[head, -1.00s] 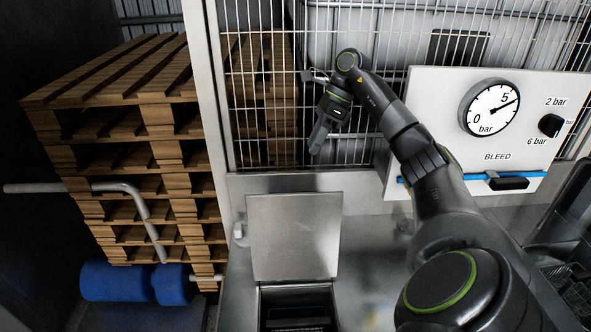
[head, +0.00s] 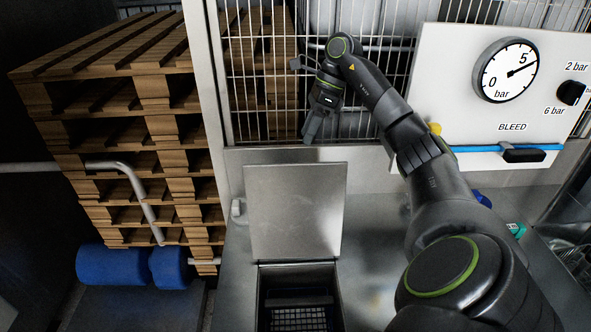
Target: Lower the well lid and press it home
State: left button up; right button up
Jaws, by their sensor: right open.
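The well lid (head: 295,210) is a square grey metal plate. It stands raised at the back edge of the well (head: 299,299), a dark rectangular opening in the steel counter with a grid basket inside. My right gripper (head: 312,131) hangs above and behind the lid's top edge, in front of the wire mesh. It points down, is open and holds nothing that I can see. It looks apart from the lid. My left gripper does not show.
A white panel with a pressure gauge (head: 506,69), a black knob (head: 571,92) and a blue bleed line with a black lever (head: 524,156) stands at the right. Stacked wooden pallets (head: 120,110) and blue rollers (head: 110,265) are at the left. The steel counter left of my right arm is mostly clear.

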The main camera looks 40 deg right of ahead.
jog(key=p+x, duration=0.4)
jog(key=x, duration=0.3)
jog(key=shift+a+f, duration=0.15)
jog(key=shift+f, duration=0.05)
jog(key=shift+w+a+f, duration=0.15)
jog(key=shift+a+f, duration=0.05)
jog(key=shift+f, duration=0.35)
grip_shut()
